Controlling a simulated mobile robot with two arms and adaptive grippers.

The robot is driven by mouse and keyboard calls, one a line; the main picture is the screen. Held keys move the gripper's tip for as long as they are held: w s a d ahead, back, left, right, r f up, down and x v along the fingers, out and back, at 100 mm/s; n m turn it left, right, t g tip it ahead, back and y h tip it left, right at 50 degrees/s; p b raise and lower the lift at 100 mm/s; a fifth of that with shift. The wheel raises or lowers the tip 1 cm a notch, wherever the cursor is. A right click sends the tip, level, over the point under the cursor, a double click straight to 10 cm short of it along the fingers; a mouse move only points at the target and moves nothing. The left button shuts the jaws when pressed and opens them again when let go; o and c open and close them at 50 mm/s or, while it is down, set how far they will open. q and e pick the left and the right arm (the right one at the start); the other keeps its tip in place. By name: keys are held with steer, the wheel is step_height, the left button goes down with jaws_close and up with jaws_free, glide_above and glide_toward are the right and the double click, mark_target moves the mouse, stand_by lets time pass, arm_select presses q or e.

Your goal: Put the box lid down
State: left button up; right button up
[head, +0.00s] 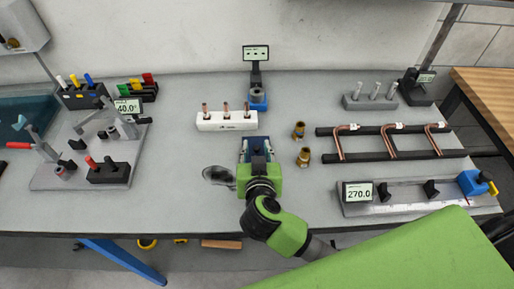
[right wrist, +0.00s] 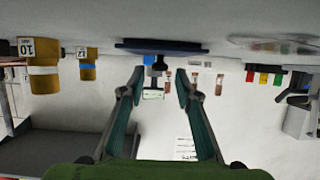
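My right gripper (head: 256,148) reaches over the middle of the table, its fingers pointing to the back. In the right wrist view its two teal fingers (right wrist: 159,78) stand apart with nothing between their tips. A flat dark blue piece (right wrist: 160,46) lies on the table just past the tips; its full shape is hidden. A clear oval piece (head: 218,175) lies on the table left of my right gripper, and it also shows in the wrist view (right wrist: 270,42). I cannot tell which piece is the box lid. My left gripper is out of view.
Two brass fittings (head: 300,131) stand right of my gripper. A white block with copper tubes (head: 226,121) and a display stand (head: 256,55) are behind it. Bent tubes on black rails (head: 385,156) lie to the right, and a clamp fixture (head: 85,170) to the left. The front middle is clear.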

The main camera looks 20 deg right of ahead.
steer(key=shift+s+a+f, duration=0.1)
steer(key=shift+s+f, duration=0.05)
steer(key=shift+f, duration=0.5)
steer(key=p+v, duration=0.3)
steer(key=r+p+v, duration=0.1)
steer(key=p+v, duration=0.1)
steer(key=v, duration=0.2)
steer(key=p+v, duration=0.3)
steer(key=shift+r+p, duration=0.3)
steer(key=shift+r, duration=0.1)
steer(key=shift+p+v, duration=0.35)
steer(key=shift+v, duration=0.5)
steer(key=shift+f, duration=0.15)
